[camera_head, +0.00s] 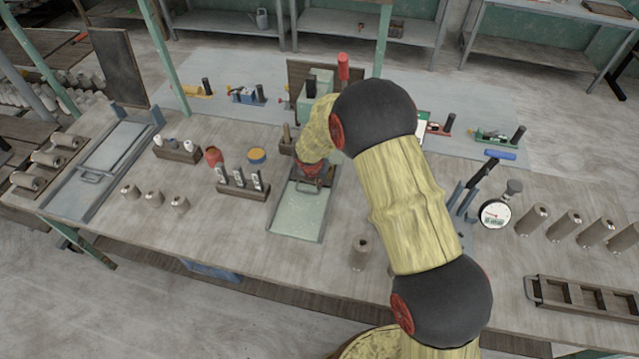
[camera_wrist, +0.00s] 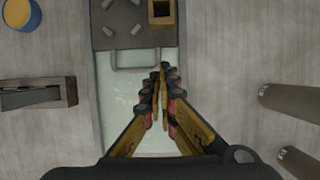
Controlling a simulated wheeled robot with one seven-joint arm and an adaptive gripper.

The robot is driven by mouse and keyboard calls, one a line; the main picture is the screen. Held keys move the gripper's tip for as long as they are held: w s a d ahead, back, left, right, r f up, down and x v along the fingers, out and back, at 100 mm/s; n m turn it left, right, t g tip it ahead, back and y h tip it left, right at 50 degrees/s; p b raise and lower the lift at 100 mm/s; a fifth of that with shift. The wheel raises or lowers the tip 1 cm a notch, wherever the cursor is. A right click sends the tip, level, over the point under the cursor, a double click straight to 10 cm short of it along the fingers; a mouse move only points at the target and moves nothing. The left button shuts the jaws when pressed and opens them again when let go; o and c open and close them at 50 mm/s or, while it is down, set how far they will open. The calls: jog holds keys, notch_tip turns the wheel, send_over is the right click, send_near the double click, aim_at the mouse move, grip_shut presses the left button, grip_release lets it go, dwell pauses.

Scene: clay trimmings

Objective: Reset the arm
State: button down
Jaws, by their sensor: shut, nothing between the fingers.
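My arm reaches over the workbench (camera_head: 290,262) from the lower right in the head view. My gripper (camera_wrist: 163,72) points down over a pale tray-like panel (camera_wrist: 115,85) with a grey handle in the wrist view. Its fingers meet at the tips, with nothing between them. In the head view the gripper is mostly hidden behind my arm, near the upper end of the same pale panel (camera_head: 297,212). I cannot tell how high the fingertips are above the panel.
A dark rack (camera_head: 243,191) with several upright pieces stands left of the panel. A grey cylinder (camera_head: 360,252) stands to its right. A dial gauge (camera_head: 495,213), several cylinders (camera_head: 563,222) and a compartment tray (camera_head: 585,297) are further right. A blue-yellow tub (camera_head: 257,156) is behind the rack.

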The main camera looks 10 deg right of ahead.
jog(key=shift+v, duration=1)
jog(key=s+d+f+m+g, duration=0.2)
jog(key=s+m, duration=0.4)
jog(key=m, duration=0.2)
jog(key=s+d+r+m+t+b, duration=0.1)
jog(key=s+d+r+m+b, duration=0.2)
jog(key=s+r+m, duration=0.5)
jog(key=s+d+r+m+t+y+b, duration=0.1)
jog(key=s+d+r+m+b, duration=0.2)
jog(key=s, duration=1)
jog(key=s+d+r+m+t+b, duration=0.1)
jog(key=s+d+r+m+b, duration=0.2)
jog(key=s+r+m+b, duration=0.3)
jog(key=s+r+m, duration=0.5)
jog(key=r+m, duration=0.1)
jog(key=shift+r+m+y, duration=0.3)
jog(key=shift+m, duration=0.1)
